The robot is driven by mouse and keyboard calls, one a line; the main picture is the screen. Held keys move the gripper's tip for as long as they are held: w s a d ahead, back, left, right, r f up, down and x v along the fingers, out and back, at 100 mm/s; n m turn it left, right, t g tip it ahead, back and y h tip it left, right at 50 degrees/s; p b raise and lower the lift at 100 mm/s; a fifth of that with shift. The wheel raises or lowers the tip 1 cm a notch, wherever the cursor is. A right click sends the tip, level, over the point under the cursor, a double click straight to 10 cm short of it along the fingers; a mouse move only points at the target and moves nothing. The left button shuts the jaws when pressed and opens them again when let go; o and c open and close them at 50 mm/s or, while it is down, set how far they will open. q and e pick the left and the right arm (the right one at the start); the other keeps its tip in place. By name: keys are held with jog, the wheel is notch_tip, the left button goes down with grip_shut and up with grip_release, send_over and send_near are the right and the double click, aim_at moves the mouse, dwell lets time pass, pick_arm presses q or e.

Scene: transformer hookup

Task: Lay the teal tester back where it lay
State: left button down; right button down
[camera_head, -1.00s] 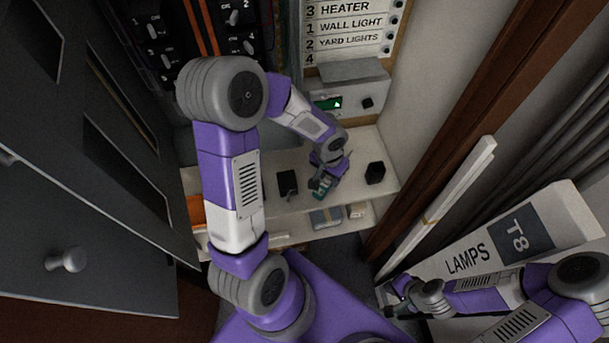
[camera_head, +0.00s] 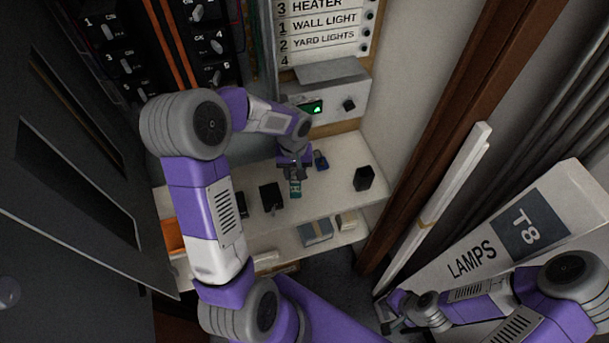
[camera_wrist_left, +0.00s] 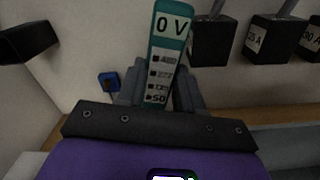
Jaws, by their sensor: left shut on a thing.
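The teal tester (camera_head: 295,188) is in the jaws of my left gripper (camera_head: 294,168), over the pale shelf (camera_head: 335,197). In the left wrist view the tester (camera_wrist_left: 168,55) stands up between the two grey fingers of the left gripper (camera_wrist_left: 162,85), its face reading 0 V with several rows of marks below. Its lower end is hidden by the gripper's mount. I cannot tell whether it touches the shelf. My right gripper (camera_head: 388,314) is low at the right, by the lamps carton, away from the shelf; its jaws are too small to read.
Black blocks (camera_head: 270,197) stand close on the left; one in the wrist view is marked 25 A (camera_wrist_left: 268,42). Small boxes (camera_head: 315,232) sit on the ledge below. The lamps carton (camera_head: 500,245) is at right.

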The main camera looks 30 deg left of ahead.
pick_arm(q)
jog(key=shift+f+b, duration=3.05)
jog(key=shift+f, duration=1.15)
jog(key=shift+f+b, duration=0.65)
jog(key=shift+f, duration=0.1)
jog(key=c, duration=0.7)
grip_release()
jog(key=shift+o, duration=0.2)
notch_tip(320, 180, up, 8)
jog(key=shift+f+p, duration=0.2)
jog(key=shift+p, duration=1.05)
jog(key=s+d+f+m+h+p, duration=0.1)
jog(key=d+f+h+p, duration=0.15)
jog(key=d, duration=0.45)
jog(key=s+d+f+m+h+p, duration=0.1)
jog(key=s+d+f+m, duration=0.1)
jog(key=d+f, duration=0.35)
jog(key=s+d+f+b, duration=0.1)
jog(key=s+d+f, duration=0.3)
jog(key=f, duration=0.3)
jog(key=s+d+f+m+b, duration=0.1)
jog(key=s+d+f+b, duration=0.1)
jog(key=s+d+f, duration=0.2)
notch_tip(320, 180, down, 4)
jog(key=shift+s+r+t+h, duration=0.2)
jog(key=shift+s+t+h, duration=0.15)
jog(key=shift+s, duration=0.9)
